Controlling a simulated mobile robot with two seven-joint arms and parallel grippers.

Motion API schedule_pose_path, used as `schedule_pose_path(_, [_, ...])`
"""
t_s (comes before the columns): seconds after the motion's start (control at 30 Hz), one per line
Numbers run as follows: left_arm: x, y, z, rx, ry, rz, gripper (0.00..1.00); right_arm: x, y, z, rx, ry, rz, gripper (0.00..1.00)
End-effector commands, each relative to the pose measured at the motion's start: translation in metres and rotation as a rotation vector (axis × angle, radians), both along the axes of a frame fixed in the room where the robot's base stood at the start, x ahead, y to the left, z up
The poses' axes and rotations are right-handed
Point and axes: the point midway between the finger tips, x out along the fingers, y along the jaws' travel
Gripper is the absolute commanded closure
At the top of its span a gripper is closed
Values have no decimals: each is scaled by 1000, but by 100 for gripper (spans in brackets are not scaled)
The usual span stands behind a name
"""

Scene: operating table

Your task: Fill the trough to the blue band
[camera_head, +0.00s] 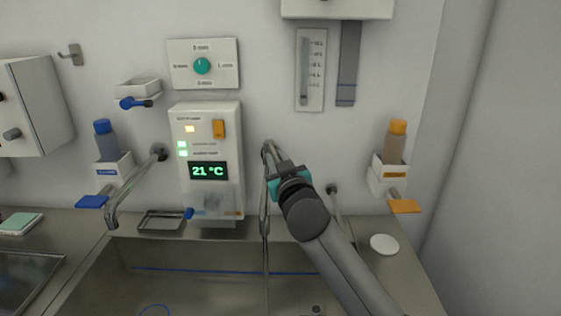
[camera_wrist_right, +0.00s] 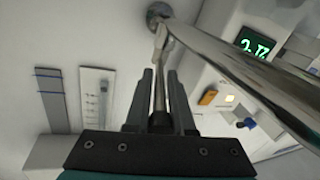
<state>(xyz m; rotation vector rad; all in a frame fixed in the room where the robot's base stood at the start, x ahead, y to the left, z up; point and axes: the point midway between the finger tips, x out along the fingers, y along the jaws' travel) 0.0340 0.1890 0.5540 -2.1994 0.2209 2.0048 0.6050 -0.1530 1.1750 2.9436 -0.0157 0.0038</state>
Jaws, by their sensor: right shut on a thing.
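The steel trough (camera_head: 115,280) fills the lower middle of the head view. The blue band (camera_head: 210,272) runs along its back wall; I cannot make out a water surface. A steel tap spout (camera_head: 264,215) reaches out over the trough, and a thin pale line, like a stream, drops from its end. My right gripper (camera_head: 272,168) is at this tap near the wall. In the right wrist view its fingers (camera_wrist_right: 160,85) are shut on the tap's thin lever (camera_wrist_right: 160,65), beside the large spout pipe (camera_wrist_right: 235,60). My left gripper is out of view.
A second tap (camera_head: 130,190) stands left of the control panel (camera_head: 205,160), which reads 21 °C. Bottle dispensers (camera_head: 395,160) (camera_head: 107,160) hang at right and left. A white disc (camera_head: 384,244) lies on the right ledge. My right arm covers part of the trough.

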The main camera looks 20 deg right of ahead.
Motion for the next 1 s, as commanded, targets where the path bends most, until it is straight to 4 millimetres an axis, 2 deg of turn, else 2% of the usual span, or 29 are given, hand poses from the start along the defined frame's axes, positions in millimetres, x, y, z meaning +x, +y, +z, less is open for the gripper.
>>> schedule_pose_path(0.3, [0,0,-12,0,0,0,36,0,9,0,4,0,-104,100])
schedule_pose_path(0.7, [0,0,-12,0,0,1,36,0,8,1,1,3,-121,100])
schedule_pose_path(0.73, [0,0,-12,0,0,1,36,0,8,0,1,3,-121,77])
schedule_pose_path(0.93, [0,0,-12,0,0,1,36,0,8,0,2,3,-120,55])
schedule_pose_path(1.0, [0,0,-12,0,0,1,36,0,9,0,2,3,-120,55])
